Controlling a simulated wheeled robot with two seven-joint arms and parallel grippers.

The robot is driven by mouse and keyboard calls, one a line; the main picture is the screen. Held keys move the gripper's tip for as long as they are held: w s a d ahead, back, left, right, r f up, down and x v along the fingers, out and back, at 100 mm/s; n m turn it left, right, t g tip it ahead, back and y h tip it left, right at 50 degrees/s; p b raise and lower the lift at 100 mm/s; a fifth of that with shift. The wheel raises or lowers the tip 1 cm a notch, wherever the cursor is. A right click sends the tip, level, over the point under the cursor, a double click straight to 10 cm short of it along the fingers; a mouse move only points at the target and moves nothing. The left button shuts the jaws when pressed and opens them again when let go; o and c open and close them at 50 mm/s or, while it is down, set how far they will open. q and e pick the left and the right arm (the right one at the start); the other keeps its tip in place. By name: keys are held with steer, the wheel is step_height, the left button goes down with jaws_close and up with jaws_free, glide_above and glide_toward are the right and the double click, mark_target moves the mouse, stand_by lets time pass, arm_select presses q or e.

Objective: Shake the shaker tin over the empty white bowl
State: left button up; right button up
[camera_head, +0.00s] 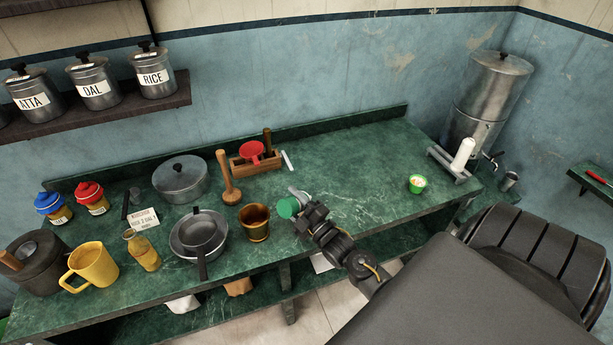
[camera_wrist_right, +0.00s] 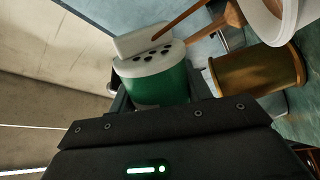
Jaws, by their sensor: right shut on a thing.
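My right gripper (camera_head: 297,211) is shut on the green shaker tin (camera_head: 288,207), beside the brass mortar on the counter. In the right wrist view the shaker tin (camera_wrist_right: 158,84) has a white lid with several dark holes. Its exact tilt is hard to tell. I cannot pick out an empty white bowl for certain. A pale curved rim (camera_wrist_right: 288,25) shows at the top right of the right wrist view, past the mortar. My left gripper is not in view.
The brass mortar (camera_head: 255,228) stands just left of the shaker, with a wooden pestle (camera_head: 230,185) behind it. A grey pan (camera_head: 199,235) lies further left. The counter between the shaker and that cup is mostly clear.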

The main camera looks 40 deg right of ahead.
steer(key=shift+s+d+r, duration=0.1)
steer(key=shift+s+d, duration=0.05)
steer(key=shift+s, duration=0.4)
steer(key=shift+s+d+r, duration=0.1)
steer(key=shift+s, duration=0.4)
steer(key=shift+w+a+f, duration=0.1)
steer(key=shift+w+a, duration=0.05)
steer(key=shift+w, duration=0.4)
steer(key=shift+w+a+f, duration=0.1)
steer(key=shift+w, duration=0.45)
steer(key=shift+s+r, duration=0.1)
steer(key=shift+s, duration=0.25)
steer(key=shift+s+d, duration=0.15)
steer(key=shift+s, duration=0.15)
steer(key=shift+w, duration=0.15)
